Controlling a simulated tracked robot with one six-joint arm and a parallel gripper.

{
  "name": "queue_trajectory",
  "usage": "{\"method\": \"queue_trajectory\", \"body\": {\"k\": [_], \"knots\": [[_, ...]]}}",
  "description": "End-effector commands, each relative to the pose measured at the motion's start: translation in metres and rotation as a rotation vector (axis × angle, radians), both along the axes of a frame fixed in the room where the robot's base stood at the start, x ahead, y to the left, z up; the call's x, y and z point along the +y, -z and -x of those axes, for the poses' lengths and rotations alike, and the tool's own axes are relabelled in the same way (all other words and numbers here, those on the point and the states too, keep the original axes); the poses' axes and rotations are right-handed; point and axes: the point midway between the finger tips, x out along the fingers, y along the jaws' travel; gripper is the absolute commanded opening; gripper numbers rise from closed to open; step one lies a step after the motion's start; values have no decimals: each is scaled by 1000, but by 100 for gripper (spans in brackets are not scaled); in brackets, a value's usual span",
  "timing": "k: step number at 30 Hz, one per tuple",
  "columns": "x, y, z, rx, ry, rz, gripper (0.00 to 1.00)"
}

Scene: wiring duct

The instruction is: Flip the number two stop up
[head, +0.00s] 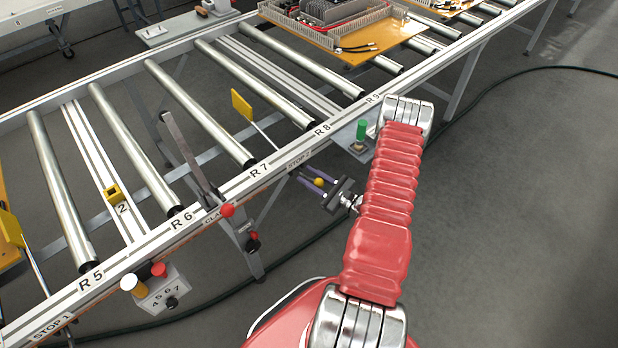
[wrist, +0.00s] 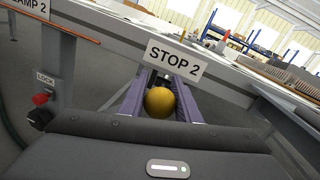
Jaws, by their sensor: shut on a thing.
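The STOP 2 label (head: 300,158) is on the near rail of the roller conveyor, and it shows large in the wrist view (wrist: 177,61). A yellow ball knob (wrist: 160,102) sits in front of the rail below that label. My gripper (head: 311,177) is shut on the knob, with a purple finger on either side of it. The knob also shows in the head view (head: 319,182). The yellow stop plate (head: 242,106) stands tilted between rollers, on a rod that runs toward the STOP 2 part of the rail. The knob's lever is mostly hidden.
A red LOCK knob (wrist: 41,98) is on the post left of my gripper. A green button (head: 361,130) stands on a bracket to the right. A yellow board (head: 395,38) with electrical parts lies on the far rollers. The floor (head: 510,220) to the right is mostly clear.

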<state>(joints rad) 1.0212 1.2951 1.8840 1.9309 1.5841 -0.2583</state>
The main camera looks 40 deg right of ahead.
Motion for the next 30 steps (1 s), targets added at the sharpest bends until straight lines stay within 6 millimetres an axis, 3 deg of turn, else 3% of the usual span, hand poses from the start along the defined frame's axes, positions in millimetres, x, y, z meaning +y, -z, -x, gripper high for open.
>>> {"method": "queue_trajectory", "body": {"k": [8, 29, 30], "knots": [[0, 0, 0, 0, -1, -1, 0], [1, 14, 4, 5, 0, -2, 0], [1, 14, 4, 5, 0, -3, 30]]}}
